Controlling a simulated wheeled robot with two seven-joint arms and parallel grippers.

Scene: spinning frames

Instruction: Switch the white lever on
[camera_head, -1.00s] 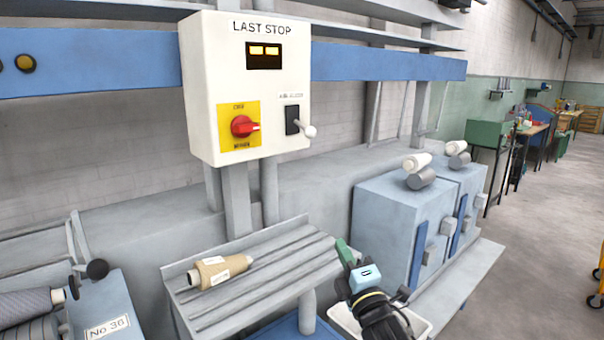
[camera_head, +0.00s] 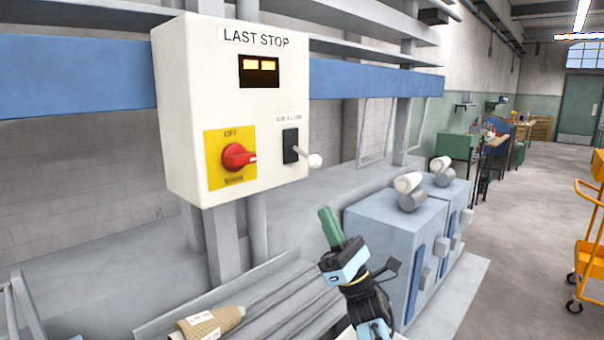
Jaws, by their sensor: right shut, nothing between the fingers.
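The white lever (camera_head: 314,160) sticks out from a black switch plate (camera_head: 290,146) on the right part of the cream control box (camera_head: 180,110). It points right and slightly down, with a round white knob. My right gripper (camera_head: 331,226) is below the lever and a little to its right, apart from it. Its green fingers are shut and point up, with nothing seen between them. My left gripper is not in view.
A red rotary knob (camera_head: 237,157) on a yellow plate sits left of the lever. A slatted shelf (camera_head: 262,290) with a yarn cone (camera_head: 208,325) lies below. Blue-grey cabinets (camera_head: 392,232) stand right of my gripper. A yellow cart (camera_head: 588,245) stands far right.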

